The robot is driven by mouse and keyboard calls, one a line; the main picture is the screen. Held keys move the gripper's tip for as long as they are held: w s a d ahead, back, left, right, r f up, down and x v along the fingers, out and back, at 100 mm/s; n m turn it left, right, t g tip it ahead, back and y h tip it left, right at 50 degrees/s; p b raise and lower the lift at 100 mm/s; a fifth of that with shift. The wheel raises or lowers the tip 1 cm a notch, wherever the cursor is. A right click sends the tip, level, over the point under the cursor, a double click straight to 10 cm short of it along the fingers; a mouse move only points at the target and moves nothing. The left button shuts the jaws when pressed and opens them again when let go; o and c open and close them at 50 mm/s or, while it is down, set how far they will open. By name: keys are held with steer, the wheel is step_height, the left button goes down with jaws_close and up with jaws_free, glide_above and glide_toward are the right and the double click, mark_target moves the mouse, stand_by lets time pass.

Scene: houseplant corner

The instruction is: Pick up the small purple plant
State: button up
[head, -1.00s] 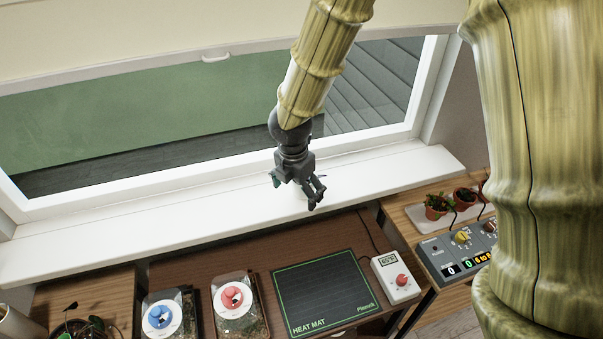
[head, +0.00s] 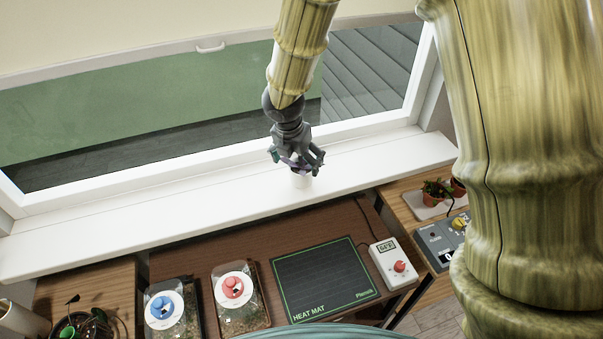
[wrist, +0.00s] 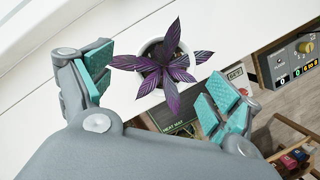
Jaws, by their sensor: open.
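The small purple plant (wrist: 165,65) has striped pointed leaves and sits in a white pot (wrist: 150,84) on the white windowsill (head: 200,220). In the head view the white pot (head: 301,181) shows just below my gripper (head: 297,165), with a bit of purple between the fingers. In the wrist view my gripper (wrist: 155,92) is open, its teal pads apart on the left and right of the plant. The pads do not visibly touch the leaves. My gripper's body hides the lower part of that view.
Below the sill are a heat mat (head: 322,280), a white controller (head: 392,262) and two glass boxes with a blue (head: 161,308) and a red knob (head: 233,287). Potted plants (head: 434,192) and a grey control box stand at right. The window is behind the sill.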

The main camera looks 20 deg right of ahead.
mark_target(302, 169)
steer(key=shift+d+f+p, duration=0.2)
steer(key=shift+f+p, duration=0.2)
steer(key=shift+f, duration=0.25)
steer(key=shift+p+x, duration=0.45)
steer(key=shift+x, duration=1.4)
steer(key=shift+d, duration=0.1)
steer(key=c, duration=1.3)
